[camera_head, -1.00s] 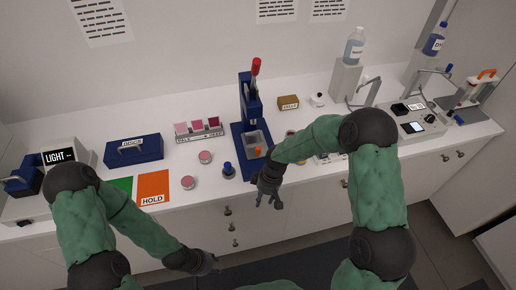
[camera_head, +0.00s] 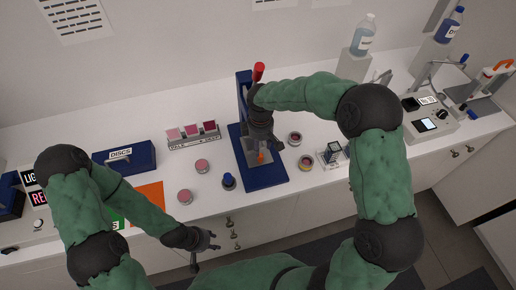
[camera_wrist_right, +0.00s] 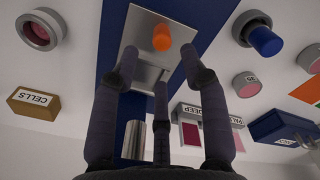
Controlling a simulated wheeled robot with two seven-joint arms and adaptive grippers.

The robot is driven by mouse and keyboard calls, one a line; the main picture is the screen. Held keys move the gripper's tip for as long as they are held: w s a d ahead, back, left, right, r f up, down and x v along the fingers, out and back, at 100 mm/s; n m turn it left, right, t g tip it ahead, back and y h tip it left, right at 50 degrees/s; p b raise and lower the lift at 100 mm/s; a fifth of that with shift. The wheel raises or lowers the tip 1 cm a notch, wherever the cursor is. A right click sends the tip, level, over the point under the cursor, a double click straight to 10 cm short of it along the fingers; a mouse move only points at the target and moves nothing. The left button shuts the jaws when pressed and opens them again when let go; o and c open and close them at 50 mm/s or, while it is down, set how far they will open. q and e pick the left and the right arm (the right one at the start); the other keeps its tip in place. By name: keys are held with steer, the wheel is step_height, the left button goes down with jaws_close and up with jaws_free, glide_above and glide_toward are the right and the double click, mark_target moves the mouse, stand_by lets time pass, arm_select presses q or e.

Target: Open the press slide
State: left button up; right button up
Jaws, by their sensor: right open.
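The blue press (camera_head: 266,178) with a red-tipped lever (camera_head: 259,70) stands mid-counter. Its metal slide (camera_wrist_right: 150,22) carries an orange knob (camera_wrist_right: 161,37), also visible in the head view (camera_head: 262,157). My right gripper (camera_head: 262,144) is over the press, partly hiding the slide in the head view. In the wrist view, my right gripper (camera_wrist_right: 160,58) is open, its fingers spread below the knob in the picture and apart from it. My left gripper (camera_head: 206,243) hangs empty in front of the counter edge, with its fingers spread.
Left of the press are a blue-topped stamp (camera_head: 229,181), pink discs (camera_head: 201,166) and a swatch rack (camera_head: 193,136). Right of it are small round jars (camera_head: 306,163) and a clear box (camera_head: 332,154).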

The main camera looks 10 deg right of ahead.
mark_target(260, 157)
steer(key=shift+s+f+b, duration=0.15)
steer(key=shift+f+b, duration=0.05)
steer(key=shift+f, duration=1.55)
steer(key=shift+s+f+b, duration=0.15)
steer(key=shift+f+b, duration=0.05)
steer(key=shift+f, duration=1.5)
jaws_close()
